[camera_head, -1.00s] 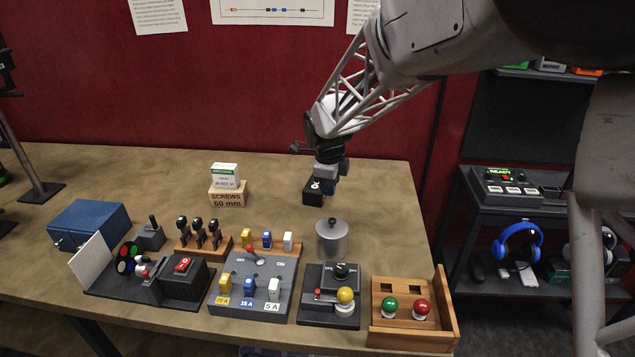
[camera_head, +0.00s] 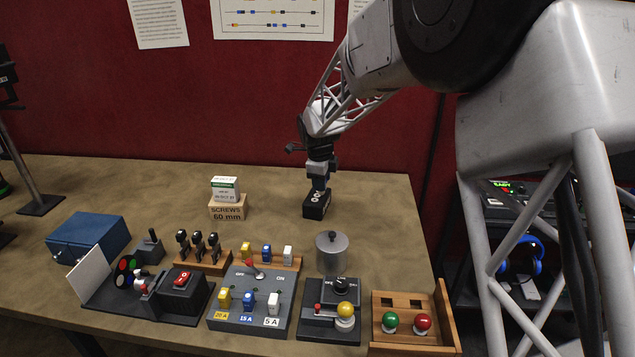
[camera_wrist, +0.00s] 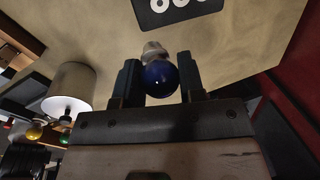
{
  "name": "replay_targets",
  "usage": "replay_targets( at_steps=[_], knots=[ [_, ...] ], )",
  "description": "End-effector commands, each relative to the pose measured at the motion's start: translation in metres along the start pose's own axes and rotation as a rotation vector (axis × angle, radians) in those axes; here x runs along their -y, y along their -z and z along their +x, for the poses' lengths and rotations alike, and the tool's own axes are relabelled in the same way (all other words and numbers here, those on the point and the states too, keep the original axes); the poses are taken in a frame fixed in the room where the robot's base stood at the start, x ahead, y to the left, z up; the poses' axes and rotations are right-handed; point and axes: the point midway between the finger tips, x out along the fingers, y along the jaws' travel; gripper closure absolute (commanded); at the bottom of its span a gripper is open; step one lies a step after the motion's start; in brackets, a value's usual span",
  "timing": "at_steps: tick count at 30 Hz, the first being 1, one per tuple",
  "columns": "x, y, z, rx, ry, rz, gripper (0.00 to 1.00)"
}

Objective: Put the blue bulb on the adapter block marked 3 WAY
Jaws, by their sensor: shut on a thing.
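The blue bulb (camera_wrist: 160,84) is between the two fingers of my gripper (camera_wrist: 158,72) in the wrist view, its pale base pointing away from the palm. My gripper is shut on it. In the head view my gripper (camera_head: 319,178) is just above and behind a black block (camera_head: 316,207) standing on the back right of the table. This block (camera_wrist: 178,10) shows white rings on its face at the top of the wrist view, beyond the bulb and apart from it. I cannot read a 3 WAY marking. The bulb is hard to make out in the head view.
A metal canister (camera_head: 332,252) stands nearer the front. A tester with a yellow bulb (camera_head: 345,310) and a wooden tray (camera_head: 412,338) with green and red bulbs are at the front right. A screws box (camera_head: 228,212) stands to the left. The table between it and the block is clear.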

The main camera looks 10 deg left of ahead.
Motion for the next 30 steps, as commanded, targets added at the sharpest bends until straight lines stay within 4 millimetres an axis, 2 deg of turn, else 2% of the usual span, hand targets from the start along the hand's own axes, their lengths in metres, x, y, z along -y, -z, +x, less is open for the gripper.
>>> replay_targets(
  at_steps=[6,13,18,30],
  knots=[
    [0.024,-0.014,0.008,-0.001,-0.001,0.000,0.86],
    [0.043,-0.025,0.013,0.000,0.000,0.000,0.86],
    [0.049,-0.029,0.014,0.000,0.001,0.000,0.86],
    [0.048,-0.028,0.018,-0.001,-0.001,0.000,0.86]
  ],
)
